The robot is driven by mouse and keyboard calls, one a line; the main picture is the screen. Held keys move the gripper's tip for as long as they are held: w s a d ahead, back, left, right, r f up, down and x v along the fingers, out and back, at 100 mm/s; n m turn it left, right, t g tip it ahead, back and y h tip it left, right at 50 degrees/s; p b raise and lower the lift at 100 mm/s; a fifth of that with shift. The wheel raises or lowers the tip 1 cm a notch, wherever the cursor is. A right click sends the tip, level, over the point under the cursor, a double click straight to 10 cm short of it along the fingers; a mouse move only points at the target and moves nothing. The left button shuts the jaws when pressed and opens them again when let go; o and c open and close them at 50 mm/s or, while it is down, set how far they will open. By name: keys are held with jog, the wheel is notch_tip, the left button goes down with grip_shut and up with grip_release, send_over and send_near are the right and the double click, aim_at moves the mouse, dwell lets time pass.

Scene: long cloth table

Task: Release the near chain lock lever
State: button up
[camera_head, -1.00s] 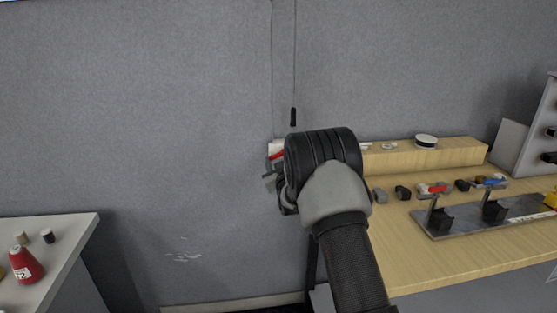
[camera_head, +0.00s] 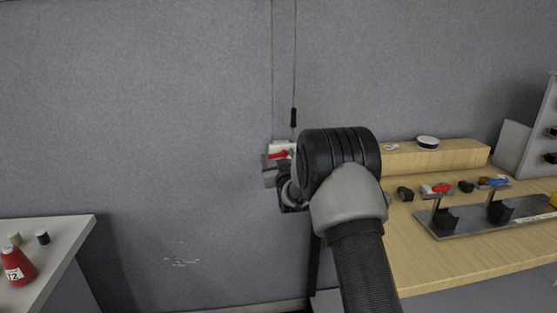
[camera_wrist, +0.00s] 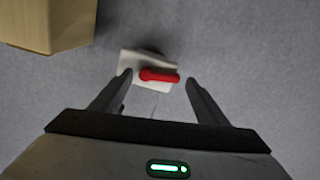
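The chain lock is a pale plate with a red lever on the grey wall, at the foot of two thin hanging chains or cords. In the head view its red lever (camera_head: 278,155) shows just left of my arm, on the white plate (camera_head: 282,146). In the wrist view the red lever (camera_wrist: 159,75) lies nearly level on the plate (camera_wrist: 130,62), ahead of my fingers. My gripper (camera_wrist: 158,80) is open, with a finger to each side of the lever and nothing held. I cannot tell whether a finger touches the plate. My arm hides part of the gripper in the head view.
A wooden block end (camera_wrist: 50,22) shows at upper left in the wrist view. In the head view a wooden bench (camera_head: 440,245) with a metal rack and small parts stands right. A white table (camera_head: 62,255) with a red bottle (camera_head: 18,265) stands left.

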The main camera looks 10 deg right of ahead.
jog(key=shift+s, duration=0.1)
jog(key=s+p, duration=0.1)
jog(key=s, duration=1.6)
jog(key=shift+s, duration=0.15)
jog(key=s+r+m+g, duration=0.1)
jog(key=s+r+g, duration=0.55)
jog(key=s, duration=0.45)
jog(key=s+r+g+p, duration=0.15)
jog(key=s+g, duration=0.45)
jog(key=s, duration=2.2)
notch_tip(320, 180, up, 20)
jog(key=p, duration=1.9)
jog(key=shift+w+a+f+m, duration=0.2)
jog(key=shift+w+m, duration=0.1)
jog(key=shift+m, duration=0.1)
